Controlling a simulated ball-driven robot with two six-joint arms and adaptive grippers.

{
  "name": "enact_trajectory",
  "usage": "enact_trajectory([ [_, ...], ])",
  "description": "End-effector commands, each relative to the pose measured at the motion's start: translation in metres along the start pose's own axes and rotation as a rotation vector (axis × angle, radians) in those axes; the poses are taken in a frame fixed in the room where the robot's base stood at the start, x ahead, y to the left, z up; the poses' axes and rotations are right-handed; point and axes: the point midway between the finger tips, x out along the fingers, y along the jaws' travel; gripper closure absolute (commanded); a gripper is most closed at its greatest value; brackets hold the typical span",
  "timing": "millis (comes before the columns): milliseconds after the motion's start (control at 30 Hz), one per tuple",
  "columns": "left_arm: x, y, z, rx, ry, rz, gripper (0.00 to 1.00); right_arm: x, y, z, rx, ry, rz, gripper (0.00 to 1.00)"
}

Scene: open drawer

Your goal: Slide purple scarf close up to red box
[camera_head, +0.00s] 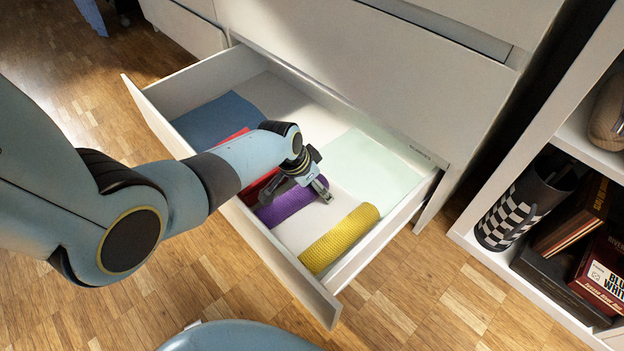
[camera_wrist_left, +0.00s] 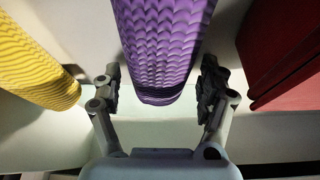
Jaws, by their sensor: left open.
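The purple scarf (camera_head: 287,204) is a rolled, ribbed bundle lying in the open drawer (camera_head: 303,271). The red box (camera_head: 252,187) lies to its left in the head view, partly hidden by my left arm. My left gripper (camera_head: 315,194) is down in the drawer at the scarf. In the left wrist view the open fingers of the gripper (camera_wrist_left: 163,90) stand on both sides of the end of the scarf (camera_wrist_left: 163,45). There the red box (camera_wrist_left: 283,55) is at the right, with a gap between it and the scarf. My right gripper is not in view.
A yellow rolled scarf (camera_head: 340,238) lies to the right of the purple one, and also shows in the wrist view (camera_wrist_left: 35,60). A blue sheet (camera_head: 217,121) and a pale green sheet (camera_head: 368,168) lie toward the back. The drawer's front and side walls surround them.

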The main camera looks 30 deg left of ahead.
Motion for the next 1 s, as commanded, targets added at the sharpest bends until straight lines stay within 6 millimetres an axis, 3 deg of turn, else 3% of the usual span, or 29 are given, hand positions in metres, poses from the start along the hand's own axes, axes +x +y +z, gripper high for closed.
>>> enact_trajectory([
  [233,-0.023,0.000,0.001,0.001,0.001,-0.001,0.24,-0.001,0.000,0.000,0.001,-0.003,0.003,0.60],
  [700,-0.107,-0.001,0.001,0.000,-0.001,-0.001,0.24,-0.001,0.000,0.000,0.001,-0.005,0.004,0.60],
  [1000,-0.119,0.000,0.001,0.000,-0.002,0.000,0.24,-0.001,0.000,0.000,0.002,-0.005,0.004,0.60],
])
